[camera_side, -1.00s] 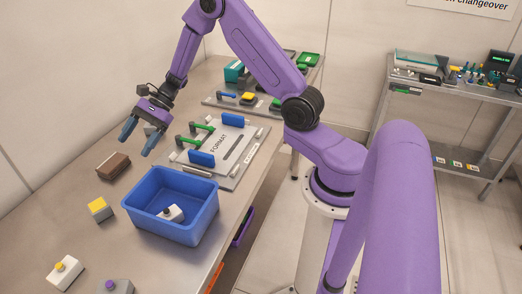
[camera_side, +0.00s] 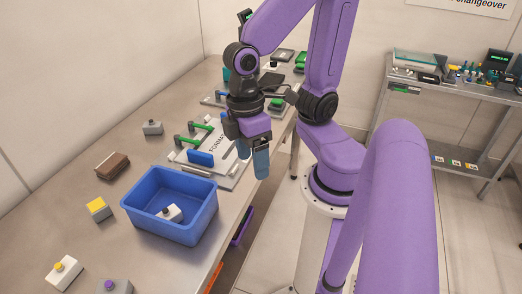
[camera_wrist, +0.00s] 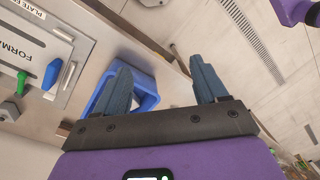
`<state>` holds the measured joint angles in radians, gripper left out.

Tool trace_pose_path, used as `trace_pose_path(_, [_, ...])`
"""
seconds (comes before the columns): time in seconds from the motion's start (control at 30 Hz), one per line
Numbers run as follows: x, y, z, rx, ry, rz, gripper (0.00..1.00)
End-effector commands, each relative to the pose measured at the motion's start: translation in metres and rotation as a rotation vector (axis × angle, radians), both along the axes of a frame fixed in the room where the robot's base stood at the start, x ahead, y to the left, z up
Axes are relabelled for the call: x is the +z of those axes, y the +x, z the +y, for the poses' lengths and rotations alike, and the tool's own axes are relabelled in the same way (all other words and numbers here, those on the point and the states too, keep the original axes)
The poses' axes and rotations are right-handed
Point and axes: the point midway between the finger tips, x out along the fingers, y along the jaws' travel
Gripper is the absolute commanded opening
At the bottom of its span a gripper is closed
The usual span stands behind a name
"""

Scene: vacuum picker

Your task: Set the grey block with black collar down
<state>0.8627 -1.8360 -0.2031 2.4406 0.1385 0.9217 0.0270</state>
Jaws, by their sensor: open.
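The grey block with black collar (camera_side: 152,128) stands upright on the bare metal table in the side view, behind the brown block and left of the format plate. My gripper (camera_side: 252,160) is well to its right, above the right edge of the plate and table. Its two blue fingers are apart with nothing between them, which also shows in the wrist view (camera_wrist: 161,75).
A blue bin (camera_side: 143,207) holds a white block with a dark knob (camera_side: 171,213). The format plate (camera_side: 232,176) has green handles and blue grips.

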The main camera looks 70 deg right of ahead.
Motion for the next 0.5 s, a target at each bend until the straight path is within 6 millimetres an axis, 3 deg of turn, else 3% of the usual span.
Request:
trace_pose_path(0.2, [0.003,-0.013,-0.015,0.213,-0.011,-0.109,0.72])
trace_pose_path(0.5, [0.003,-0.014,-0.016,0.238,-0.013,-0.122,0.72])
